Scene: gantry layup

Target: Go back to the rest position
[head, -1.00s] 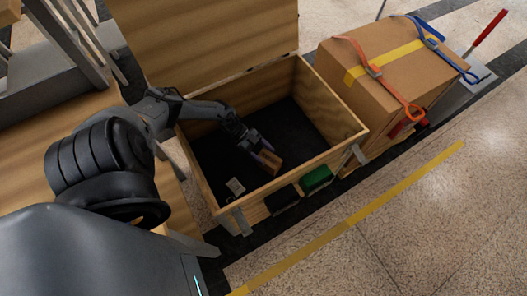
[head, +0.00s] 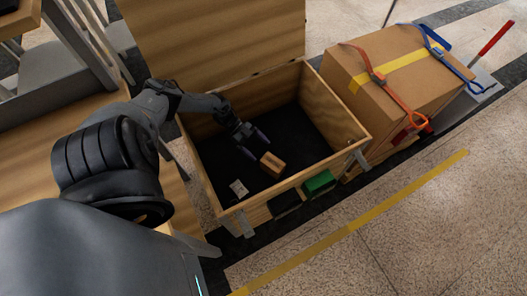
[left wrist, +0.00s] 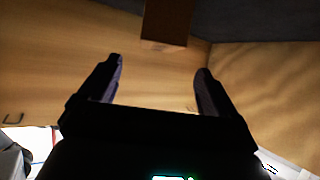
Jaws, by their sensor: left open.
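My left gripper (head: 257,144) is inside the open wooden crate (head: 334,110), just behind and above a small brown box (head: 271,164). Its fingers are apart with nothing between them. The small box rests on the crate's dark floor and is apart from the fingers. In the left wrist view, the gripper (left wrist: 158,85) shows two spread dark fingers, with the small box (left wrist: 166,22) beyond them at the top. My right gripper is in neither view.
A small white item (head: 238,188) lies on the crate floor. The crate's raised lid (head: 215,40) stands behind. The floor beyond the yellow line (head: 400,195) is clear.

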